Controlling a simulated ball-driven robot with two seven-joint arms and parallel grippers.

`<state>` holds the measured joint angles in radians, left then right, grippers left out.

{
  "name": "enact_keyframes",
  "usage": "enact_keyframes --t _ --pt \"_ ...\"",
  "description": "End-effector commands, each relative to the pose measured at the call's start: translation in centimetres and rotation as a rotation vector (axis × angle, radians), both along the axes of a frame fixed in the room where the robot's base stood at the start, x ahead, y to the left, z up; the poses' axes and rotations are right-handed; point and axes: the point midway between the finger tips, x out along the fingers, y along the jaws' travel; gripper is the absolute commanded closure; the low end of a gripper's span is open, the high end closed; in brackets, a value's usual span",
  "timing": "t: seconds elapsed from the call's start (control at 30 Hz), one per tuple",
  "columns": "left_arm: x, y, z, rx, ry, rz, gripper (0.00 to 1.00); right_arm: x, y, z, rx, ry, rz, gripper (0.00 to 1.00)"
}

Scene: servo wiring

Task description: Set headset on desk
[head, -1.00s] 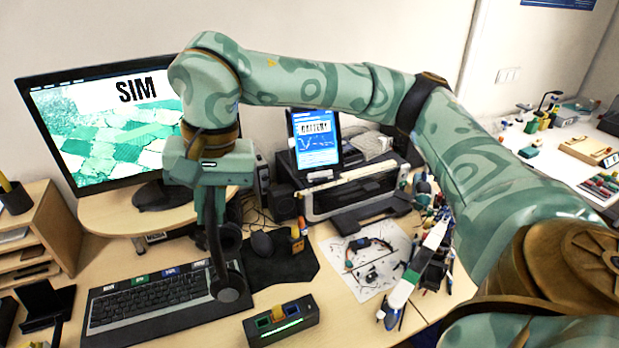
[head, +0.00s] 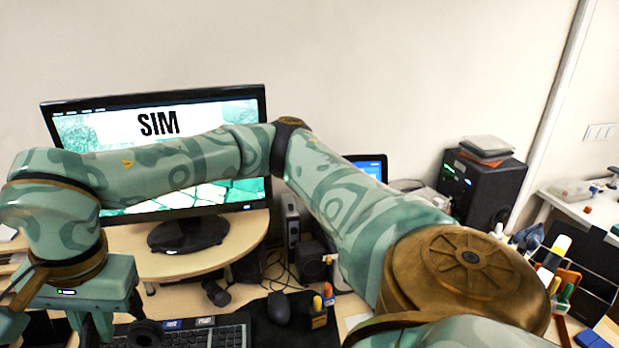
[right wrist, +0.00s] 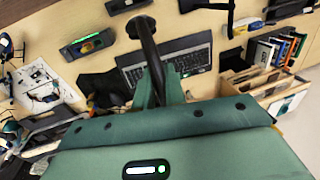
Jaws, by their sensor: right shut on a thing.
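My right gripper (head: 95,325) is low at the left of the head view. In the right wrist view my right gripper (right wrist: 158,95) is shut on the black headset (right wrist: 150,45). The headset's band runs out from the fingers, with a round ear pad at its far end. In the head view only a small dark part of the headset (head: 146,332) shows beside the gripper, near the keyboard. I cannot tell whether it touches the desk (head: 165,298). My left gripper is out of view.
The keyboard (head: 210,334) lies at the bottom, with a mouse (head: 279,308) to its right. A monitor (head: 250,150) stands on a wooden riser (head: 235,245) behind. In the right wrist view, a wooden organizer (right wrist: 245,85) with books stands at the right.

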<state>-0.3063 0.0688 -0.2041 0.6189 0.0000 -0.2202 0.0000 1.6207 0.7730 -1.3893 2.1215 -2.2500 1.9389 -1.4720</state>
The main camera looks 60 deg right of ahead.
Motion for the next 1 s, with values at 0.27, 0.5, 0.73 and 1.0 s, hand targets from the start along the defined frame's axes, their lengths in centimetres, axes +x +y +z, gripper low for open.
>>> enact_keyframes --t 0.27,0.5,0.73,1.0 --pt "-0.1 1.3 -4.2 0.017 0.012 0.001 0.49 -2.1 6.7 -7.4 -0.018 -0.002 -0.825 1.0" --pt "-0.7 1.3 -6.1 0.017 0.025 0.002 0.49 -4.0 10.1 -11.1 -0.026 0.003 -1.371 1.0" --pt "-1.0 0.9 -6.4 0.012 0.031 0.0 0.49 -4.5 11.0 -11.8 -0.026 0.004 -1.524 1.0" --pt "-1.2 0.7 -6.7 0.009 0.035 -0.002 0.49 -2.2 9.2 -13.1 -0.028 0.007 -1.534 1.0"
